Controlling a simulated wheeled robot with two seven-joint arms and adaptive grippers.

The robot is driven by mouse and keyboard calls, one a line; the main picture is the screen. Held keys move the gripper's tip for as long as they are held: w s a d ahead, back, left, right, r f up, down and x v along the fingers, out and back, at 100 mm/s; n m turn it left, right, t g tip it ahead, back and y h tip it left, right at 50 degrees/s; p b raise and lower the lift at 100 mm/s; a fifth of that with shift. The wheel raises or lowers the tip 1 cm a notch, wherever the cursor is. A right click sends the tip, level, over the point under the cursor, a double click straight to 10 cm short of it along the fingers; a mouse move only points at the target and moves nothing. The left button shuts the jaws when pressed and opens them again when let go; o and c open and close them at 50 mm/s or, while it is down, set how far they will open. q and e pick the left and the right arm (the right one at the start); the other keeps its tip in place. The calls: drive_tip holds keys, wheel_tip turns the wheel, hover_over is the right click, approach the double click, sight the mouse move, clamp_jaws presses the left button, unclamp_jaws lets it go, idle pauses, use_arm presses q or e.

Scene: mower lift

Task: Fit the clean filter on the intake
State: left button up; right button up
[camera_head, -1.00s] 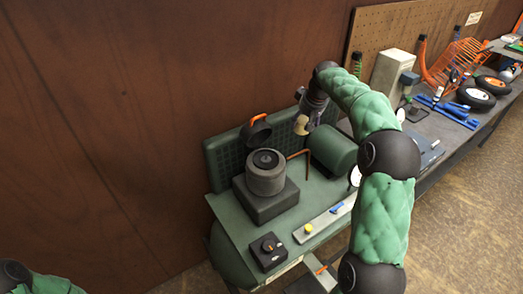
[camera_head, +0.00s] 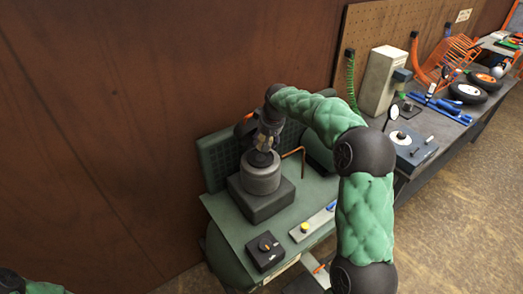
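The grey round intake housing (camera_head: 260,180) with a dark top stands on a dark square block (camera_head: 262,204) on the green bench. My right gripper (camera_head: 262,151) comes in from the right and points down just above the middle of the housing's top. Its fingers are small and dark here, so I cannot tell whether they are open or shut, or whether they touch the housing. No clean filter can be made out at the fingers. A black cover with an orange part (camera_head: 243,124) is partly hidden behind the gripper. My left gripper is out of view.
On the green bench (camera_head: 228,222) are a black box with a knob (camera_head: 265,251), a light strip with a yellow disc (camera_head: 305,227), and a bent orange rod (camera_head: 300,152). A workbench with wheels (camera_head: 468,93) and tools extends right. Brown wall stands behind.

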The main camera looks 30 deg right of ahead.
drive_tip(key=f, duration=0.1)
drive_tip(key=a+f, duration=0.1)
drive_tip(key=f, duration=0.2)
drive_tip(key=shift+w+a+f+b, duration=0.2)
drive_tip(key=shift+a+b, duration=0.1)
drive_tip(key=shift+a, duration=0.05)
drive_tip(key=shift+d+f, duration=0.1)
drive_tip(key=shift+f, duration=0.2)
drive_tip(key=o, duration=1.1)
drive_tip(key=shift+c, duration=0.2)
drive_tip(key=p+v, duration=0.1)
drive_tip(key=v, duration=1.1)
